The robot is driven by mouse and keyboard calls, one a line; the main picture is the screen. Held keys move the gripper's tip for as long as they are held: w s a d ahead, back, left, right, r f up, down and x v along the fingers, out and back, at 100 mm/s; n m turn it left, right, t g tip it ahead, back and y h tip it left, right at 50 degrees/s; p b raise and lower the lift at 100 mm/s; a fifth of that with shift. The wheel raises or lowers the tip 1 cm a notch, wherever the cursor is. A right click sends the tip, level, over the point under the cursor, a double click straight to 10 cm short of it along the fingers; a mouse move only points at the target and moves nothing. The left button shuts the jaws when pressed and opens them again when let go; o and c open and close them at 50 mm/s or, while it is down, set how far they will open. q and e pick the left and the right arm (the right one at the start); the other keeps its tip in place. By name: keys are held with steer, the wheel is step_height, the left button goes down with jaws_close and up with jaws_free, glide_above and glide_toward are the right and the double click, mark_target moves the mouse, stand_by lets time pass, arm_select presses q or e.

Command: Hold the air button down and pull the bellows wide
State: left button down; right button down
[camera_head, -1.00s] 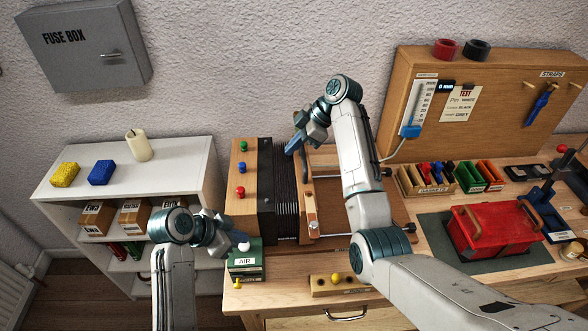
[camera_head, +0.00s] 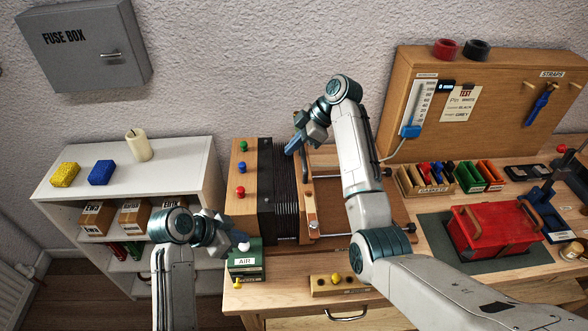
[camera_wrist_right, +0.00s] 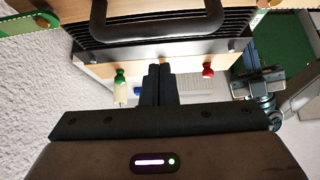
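The black pleated bellows (camera_head: 285,190) stands between a wooden end board with coloured knobs (camera_head: 243,165) and a second wooden board (camera_head: 308,180) on its right. The green AIR box (camera_head: 245,262) sits at the bench's front left, with a white round button (camera_head: 244,246) on top. My left gripper (camera_head: 232,237) is close over the button; contact and finger opening are unclear. My right gripper (camera_head: 290,149) is above the bellows' far part. In the right wrist view its fingers (camera_wrist_right: 158,84) are together with nothing seen between them; a dark handle (camera_wrist_right: 157,28) lies beyond their tips.
A red box (camera_head: 492,230) and gasket bins (camera_head: 426,180) are to the right. A white shelf (camera_head: 190,165) stands left of the bench. Metal rods (camera_head: 340,233) run right of the bellows.

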arm_select(q)
steer(key=shift+f, duration=1.1)
arm_select(e)
steer(key=shift+f, duration=2.25)
steer(key=shift+d, duration=0.1)
